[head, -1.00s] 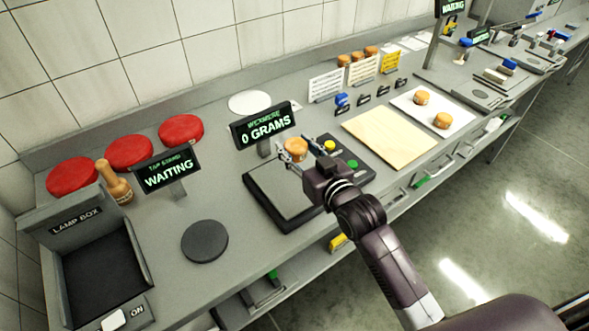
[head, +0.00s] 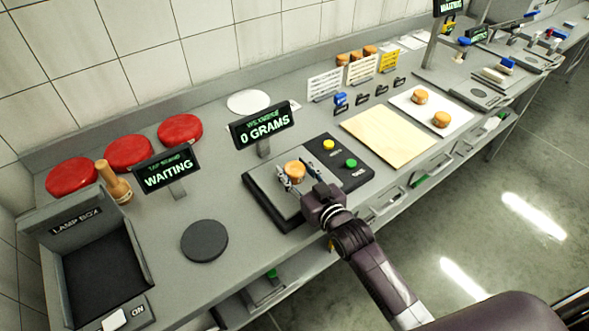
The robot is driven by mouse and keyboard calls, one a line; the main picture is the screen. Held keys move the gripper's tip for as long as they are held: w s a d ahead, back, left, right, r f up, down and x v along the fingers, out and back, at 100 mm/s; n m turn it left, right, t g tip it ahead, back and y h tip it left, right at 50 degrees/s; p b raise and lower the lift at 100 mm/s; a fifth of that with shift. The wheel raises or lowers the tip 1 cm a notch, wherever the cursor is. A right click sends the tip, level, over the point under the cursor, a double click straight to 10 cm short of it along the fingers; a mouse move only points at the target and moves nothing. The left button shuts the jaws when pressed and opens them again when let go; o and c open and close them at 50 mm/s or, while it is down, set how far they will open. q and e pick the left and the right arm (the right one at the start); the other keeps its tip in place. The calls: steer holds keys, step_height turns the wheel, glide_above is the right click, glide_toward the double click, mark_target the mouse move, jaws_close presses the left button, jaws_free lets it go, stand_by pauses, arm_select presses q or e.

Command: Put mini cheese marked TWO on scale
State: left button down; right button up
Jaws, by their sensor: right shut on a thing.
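My right gripper (head: 298,184) is over the scale (head: 266,192), with its fingers around a small orange mini cheese (head: 294,170). The cheese is at or just above the plate; I cannot tell if it touches. Its mark is not readable. The scale's display (head: 264,125) reads 0 GRAMS. Two more mini cheeses, one farther back (head: 420,97) and one nearer (head: 441,119), lie on a white tray (head: 455,104) at the right. My left gripper is not in view.
A wooden board (head: 385,136) lies right of the scale's yellow and green buttons. A dark round pad (head: 204,241), a WAITING display (head: 167,168), a wooden mallet (head: 114,182) and a lamp box (head: 105,271) stand left. Red wheels (head: 129,152) line the back.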

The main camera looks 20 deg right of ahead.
steer(key=o, duration=1.2)
steer(key=shift+r, duration=0.2)
steer(key=shift+s+f, duration=0.1)
steer(key=shift+s, duration=0.15)
steer(key=b+v, duration=0.1)
steer(key=v, duration=0.9)
steer(key=shift+s, duration=0.1)
steer(key=shift+s+d+b, duration=0.2)
steer(key=shift+s+b, duration=0.15)
steer(key=shift+s, duration=0.25)
